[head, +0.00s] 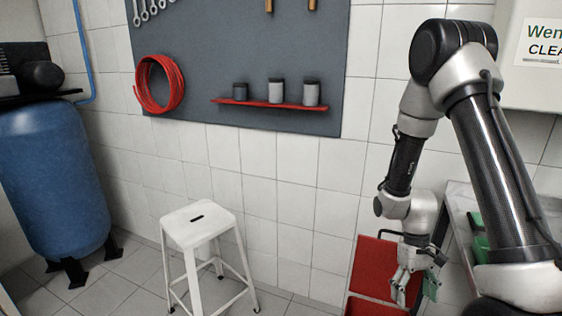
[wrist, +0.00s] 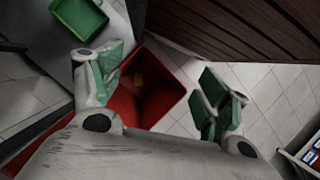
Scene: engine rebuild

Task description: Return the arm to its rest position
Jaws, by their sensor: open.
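My gripper (head: 416,284) hangs at the lower end of my folded arm, at the right of the head view. It points down in front of a red panel (head: 377,265) and above a red bin (head: 372,307). In the wrist view my gripper (wrist: 160,88) has its green-padded fingers wide apart, with nothing between them.
A grey bench (head: 462,200) with green trays (head: 478,240) stands at the right. A white stool (head: 200,228) and a blue tank (head: 52,170) stand to the left. Tiled floor is open around the stool. A tool board (head: 240,60) hangs on the wall.

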